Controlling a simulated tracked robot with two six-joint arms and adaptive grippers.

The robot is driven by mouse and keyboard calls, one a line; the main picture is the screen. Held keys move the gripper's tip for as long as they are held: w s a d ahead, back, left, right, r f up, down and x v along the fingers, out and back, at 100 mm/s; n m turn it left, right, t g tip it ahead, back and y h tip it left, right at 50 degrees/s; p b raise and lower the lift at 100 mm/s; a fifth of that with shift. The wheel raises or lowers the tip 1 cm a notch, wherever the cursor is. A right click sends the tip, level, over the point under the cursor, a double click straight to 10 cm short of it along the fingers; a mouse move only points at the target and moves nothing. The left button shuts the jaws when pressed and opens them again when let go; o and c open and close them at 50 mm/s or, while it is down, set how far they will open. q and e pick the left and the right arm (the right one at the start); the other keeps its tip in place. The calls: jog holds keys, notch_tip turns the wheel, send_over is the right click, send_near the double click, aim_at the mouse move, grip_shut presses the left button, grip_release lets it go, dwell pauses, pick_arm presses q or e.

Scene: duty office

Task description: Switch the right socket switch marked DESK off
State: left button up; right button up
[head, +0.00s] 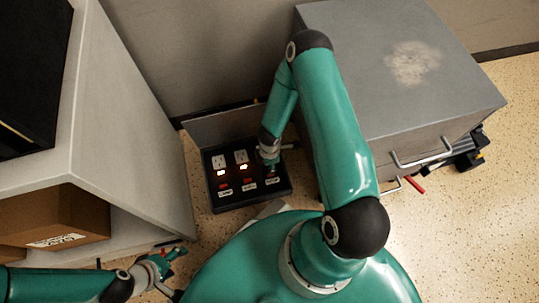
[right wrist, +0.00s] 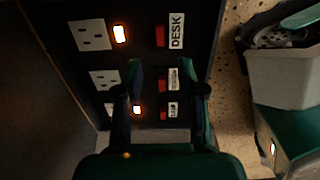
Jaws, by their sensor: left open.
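A black socket panel (head: 262,196) lies low between two cabinets, with a row of white sockets, lamps, red switches and labels. In the right wrist view, the DESK label (right wrist: 177,31) is at the top, beside its red switch (right wrist: 160,36) and a glowing lamp (right wrist: 120,33). My right gripper (head: 271,168) is over the panel's right column and partly hides it in the head view. In the right wrist view its fingers (right wrist: 166,75) are apart with nothing between them, and the middle switch (right wrist: 162,80) shows beyond. My left gripper (head: 178,252) is open and empty at lower left.
A grey cabinet (head: 420,60) with metal handles stands right of the panel. A pale desk (head: 125,120) stands left, with a cardboard box (head: 60,225) inside. A red-handled item (head: 413,184) is by the cabinet. Speckled floor is free at right.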

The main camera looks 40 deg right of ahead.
notch_tip(320, 180, down, 9)
jog(key=b, duration=0.2)
jog(key=shift+r+b, duration=0.1)
jog(key=shift+b, duration=0.3)
grip_shut()
